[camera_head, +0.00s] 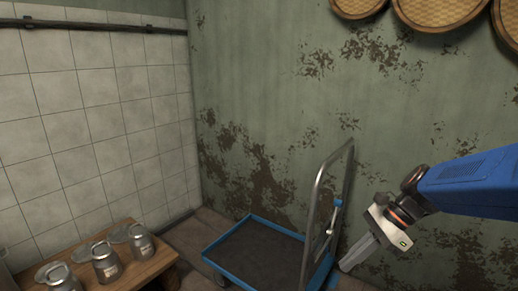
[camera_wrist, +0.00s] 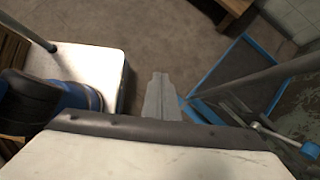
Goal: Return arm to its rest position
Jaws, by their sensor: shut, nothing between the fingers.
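My gripper (camera_head: 357,254) is at the right in the head view, at the end of my blue arm (camera_head: 470,183). Its fingers are together and point down and to the left, with nothing between them. In the wrist view the closed fingers (camera_wrist: 160,98) show at the centre, above the floor. In the head view the gripper hangs in front of the green wall, just right of the trolley's handle; I cannot tell the exact gap between them.
A blue trolley (camera_head: 228,238) with an upright metal handle (camera_head: 313,205) stands by the wall. Round wooden pieces (camera_head: 436,10) hang on the wall above. Bare floor (camera_wrist: 170,35) shows in the wrist view.

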